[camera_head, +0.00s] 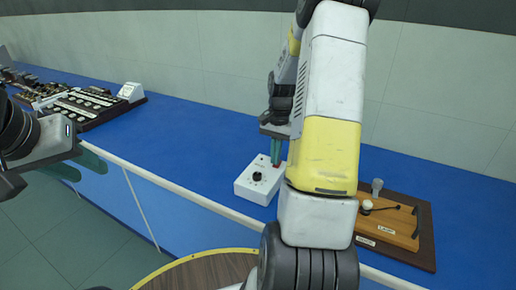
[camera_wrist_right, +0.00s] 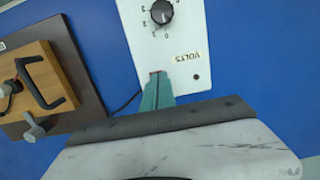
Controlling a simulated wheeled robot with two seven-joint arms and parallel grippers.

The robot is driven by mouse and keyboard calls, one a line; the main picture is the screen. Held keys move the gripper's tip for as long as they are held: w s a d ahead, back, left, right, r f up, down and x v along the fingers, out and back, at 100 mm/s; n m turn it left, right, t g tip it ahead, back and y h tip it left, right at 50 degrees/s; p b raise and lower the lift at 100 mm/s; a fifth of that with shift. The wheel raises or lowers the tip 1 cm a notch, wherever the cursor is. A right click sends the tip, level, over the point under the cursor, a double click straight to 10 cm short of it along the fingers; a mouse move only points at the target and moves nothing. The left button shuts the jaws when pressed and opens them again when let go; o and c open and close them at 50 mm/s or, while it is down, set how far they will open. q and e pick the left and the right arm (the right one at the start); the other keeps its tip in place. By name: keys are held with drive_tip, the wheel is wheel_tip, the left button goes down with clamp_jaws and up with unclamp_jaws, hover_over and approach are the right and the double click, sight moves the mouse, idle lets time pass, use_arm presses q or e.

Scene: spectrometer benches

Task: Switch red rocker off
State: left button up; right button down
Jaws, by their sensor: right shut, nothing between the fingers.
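A white power box (camera_head: 246,188) with a black knob stands on the blue bench; it also shows in the wrist view (camera_wrist_right: 190,45), with a VOLTS label. The red rocker (camera_head: 276,165) is at the box's far edge, mostly hidden by my right fingertips; only a small reddish bit of it shows in the wrist view (camera_wrist_right: 154,74). My right gripper (camera_head: 276,157) is shut and empty, pointing down with its teal tips at the rocker. I cannot tell whether they touch it. My left gripper (camera_head: 92,174) is open and empty, off the bench's front edge at the left.
A wooden board (camera_head: 390,225) with a black handle and knobs lies right of the box, close to my right arm. A dark panel with switches (camera_head: 88,104) stands at the far left. The blue bench between is clear. A round wooden stool or tabletop (camera_head: 200,270) is in front.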

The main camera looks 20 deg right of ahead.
sight(274, 167)
drive_tip(key=shift+w+d+r, duration=0.15)
drive_tip(key=shift+w+d, duration=0.1)
drive_tip(key=shift+d, duration=0.05)
drive_tip(key=shift+r, duration=0.3)
wheel_tip(274, 167, up, 13)
drive_tip(key=s+a, duration=0.1)
drive_tip(key=shift+a+r, duration=0.15)
drive_tip(key=shift+a, duration=0.1)
drive_tip(key=shift+s, duration=0.15)
